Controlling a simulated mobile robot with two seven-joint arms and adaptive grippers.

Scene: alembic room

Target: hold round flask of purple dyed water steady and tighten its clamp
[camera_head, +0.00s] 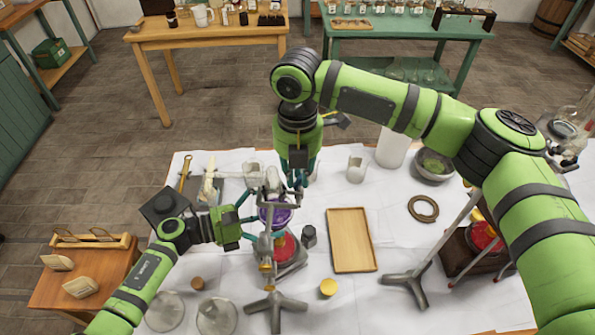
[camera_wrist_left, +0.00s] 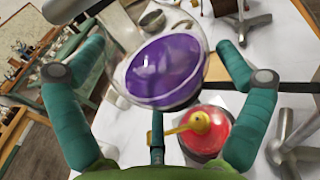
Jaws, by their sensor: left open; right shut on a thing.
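The round flask of purple dyed water (camera_head: 280,216) is held on the stand (camera_head: 270,304) above the white-covered table. It also shows in the left wrist view (camera_wrist_left: 165,68), between my open fingers. My left gripper (camera_head: 248,222) is open, with its fingers on either side of the flask and apart from it as far as I can see. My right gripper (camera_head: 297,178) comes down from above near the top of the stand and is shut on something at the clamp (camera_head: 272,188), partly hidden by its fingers. A red thing (camera_wrist_left: 205,130) sits below the flask.
A yellow round piece (camera_head: 328,287) and glass dishes (camera_head: 216,316) are at the front. A grey bowl (camera_head: 433,167) stands at the back right.

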